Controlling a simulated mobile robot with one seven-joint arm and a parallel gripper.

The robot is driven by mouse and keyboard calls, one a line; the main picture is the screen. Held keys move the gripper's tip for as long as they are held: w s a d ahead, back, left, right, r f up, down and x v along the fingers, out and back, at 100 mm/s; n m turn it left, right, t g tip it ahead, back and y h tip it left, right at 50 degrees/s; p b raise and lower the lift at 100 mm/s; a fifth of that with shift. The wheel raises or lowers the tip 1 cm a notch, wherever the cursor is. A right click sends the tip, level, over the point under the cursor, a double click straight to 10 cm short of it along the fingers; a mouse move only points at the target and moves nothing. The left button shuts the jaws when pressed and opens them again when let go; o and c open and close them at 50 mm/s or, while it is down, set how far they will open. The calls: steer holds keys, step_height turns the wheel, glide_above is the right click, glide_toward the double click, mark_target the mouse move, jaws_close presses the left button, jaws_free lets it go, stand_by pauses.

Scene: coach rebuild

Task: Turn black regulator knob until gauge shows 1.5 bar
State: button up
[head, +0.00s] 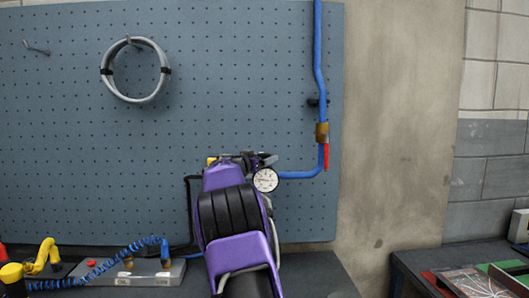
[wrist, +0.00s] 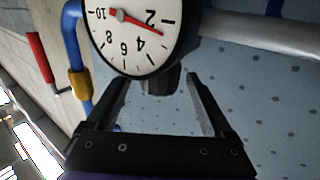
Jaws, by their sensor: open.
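The round white gauge (head: 265,180) sits on the pegboard, just right of my gripper (head: 245,158). It fills the top of the wrist view (wrist: 140,25), turned nearly upside down and cut by the frame edge. Its red needle (wrist: 145,25) points between 2 and 4, seemingly nearer 2. Below the dial, a dark part that looks like the black regulator knob (wrist: 153,80) lies between the tips of my gripper (wrist: 155,82). The fingers are open, with a visible gap on each side of it. In the head view my wrist hides the knob.
A blue pipe (head: 318,60) runs down to the gauge's right, with a brass valve and red lever (head: 326,157) close by. A grey hose coil (head: 136,70) hangs at upper left. A coiled blue hose (head: 110,262) and yellow part (head: 42,256) sit on the bench at left.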

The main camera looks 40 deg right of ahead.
steer(key=shift+x, duration=0.85)
jaws_close()
steer(key=shift+s+f+t+b, duration=0.1)
steer(key=shift+f+t+b, duration=0.2)
steer(key=shift+b, duration=0.55)
